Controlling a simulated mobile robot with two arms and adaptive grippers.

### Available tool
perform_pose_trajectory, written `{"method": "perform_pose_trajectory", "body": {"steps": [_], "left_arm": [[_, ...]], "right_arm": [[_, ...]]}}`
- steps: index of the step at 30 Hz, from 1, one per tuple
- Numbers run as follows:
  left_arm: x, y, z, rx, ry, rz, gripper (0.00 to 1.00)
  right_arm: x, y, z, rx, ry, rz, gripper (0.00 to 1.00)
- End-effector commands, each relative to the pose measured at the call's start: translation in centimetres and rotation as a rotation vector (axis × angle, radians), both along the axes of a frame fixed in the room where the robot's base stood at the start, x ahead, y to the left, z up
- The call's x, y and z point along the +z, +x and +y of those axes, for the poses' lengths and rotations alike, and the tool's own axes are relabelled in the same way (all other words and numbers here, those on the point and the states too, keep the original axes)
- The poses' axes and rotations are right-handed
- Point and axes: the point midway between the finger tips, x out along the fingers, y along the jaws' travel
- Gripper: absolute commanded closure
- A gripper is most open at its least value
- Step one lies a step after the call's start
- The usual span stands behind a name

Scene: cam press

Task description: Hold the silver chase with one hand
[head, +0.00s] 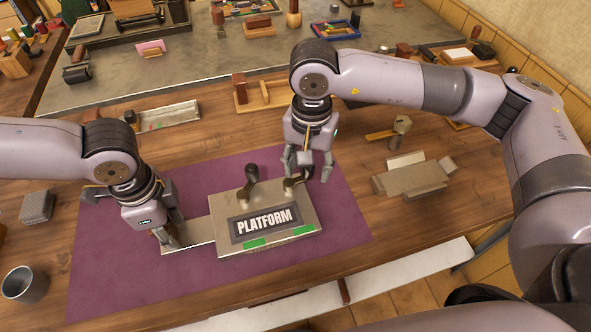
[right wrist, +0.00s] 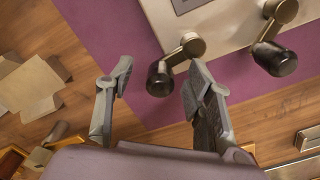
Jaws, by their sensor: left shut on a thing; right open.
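The silver chase (head: 268,240) lies flat on the purple mat (head: 110,270), with a dark "PLATFORM" plate and green patches on its face. Its narrower silver tab (head: 192,232) reaches out to the left. My left gripper (head: 166,240) is shut on the end of this tab. Two dark-knobbed levers stand at the chase's far edge, the left one (head: 251,180) and the right one (head: 296,178). My right gripper (head: 308,174) is open above the right lever. In the right wrist view, a black lever knob (right wrist: 160,80) shows between the open fingers. Contact cannot be told.
A grey metal cup (head: 25,284) and a grey block (head: 37,206) stand at the left. Tan blocks (head: 415,178) and a mallet-like tool (head: 390,130) lie at the right. A metal tray (head: 165,117) lies behind the mat. The table's front edge is close to the mat.

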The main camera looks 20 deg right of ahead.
Motion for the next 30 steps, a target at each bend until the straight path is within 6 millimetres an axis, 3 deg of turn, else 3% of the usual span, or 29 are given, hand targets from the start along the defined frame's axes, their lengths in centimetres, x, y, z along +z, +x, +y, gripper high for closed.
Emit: {"method": "perform_pose_trajectory", "body": {"steps": [30], "left_arm": [[0.0, 0.0, 0.0, 0.0, 0.001, 0.001, 1.0]], "right_arm": [[5.1, 0.0, 0.1, 0.0, 0.001, -0.002, 0.52]]}}
